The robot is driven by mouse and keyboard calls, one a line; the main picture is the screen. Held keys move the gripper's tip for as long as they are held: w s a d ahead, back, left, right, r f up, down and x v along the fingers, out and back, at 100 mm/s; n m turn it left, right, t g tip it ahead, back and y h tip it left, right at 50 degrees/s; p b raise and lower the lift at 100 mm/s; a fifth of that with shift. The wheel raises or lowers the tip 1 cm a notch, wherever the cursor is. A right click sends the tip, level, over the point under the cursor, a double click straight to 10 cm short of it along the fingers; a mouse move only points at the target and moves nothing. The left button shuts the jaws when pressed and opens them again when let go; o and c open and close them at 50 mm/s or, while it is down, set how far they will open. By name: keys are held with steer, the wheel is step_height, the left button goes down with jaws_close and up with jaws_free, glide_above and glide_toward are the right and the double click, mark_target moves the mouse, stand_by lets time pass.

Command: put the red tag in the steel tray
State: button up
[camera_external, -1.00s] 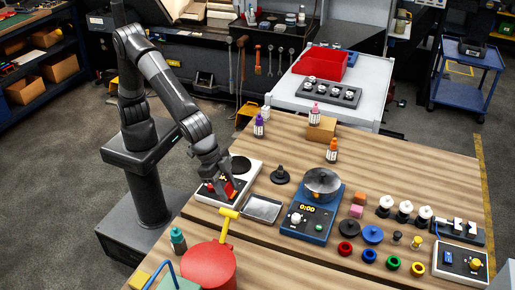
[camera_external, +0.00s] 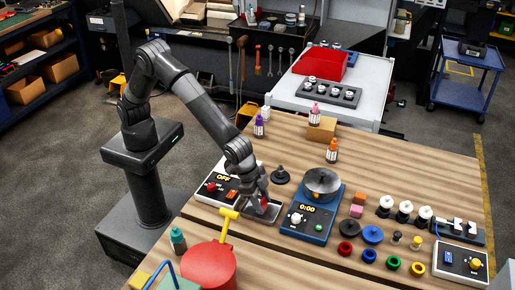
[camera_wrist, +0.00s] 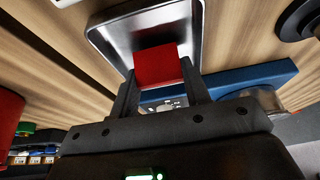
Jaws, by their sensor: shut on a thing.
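The red tag (camera_wrist: 157,65) is a flat red piece between the two fingers of my gripper (camera_wrist: 160,88) in the wrist view. My gripper is shut on it. The steel tray (camera_wrist: 112,33) is a shallow shiny rectangle behind the tag in the wrist view. In the external view my gripper (camera_external: 262,205) is over the steel tray (camera_external: 252,214), and the arm hides much of the tray. The tag is hardly visible there. I cannot tell whether the tag touches the tray floor.
A white device reading OFF (camera_external: 212,188) is left of the tray. A blue device with a round metal top (camera_external: 311,222) is close on the right. A black knobbed piece (camera_external: 280,176) stands behind.

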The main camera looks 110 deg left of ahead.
steer(key=shift+f, duration=0.3)
steer(key=o, duration=1)
steer(key=shift+f, duration=0.1)
steer(key=shift+c, duration=0.2)
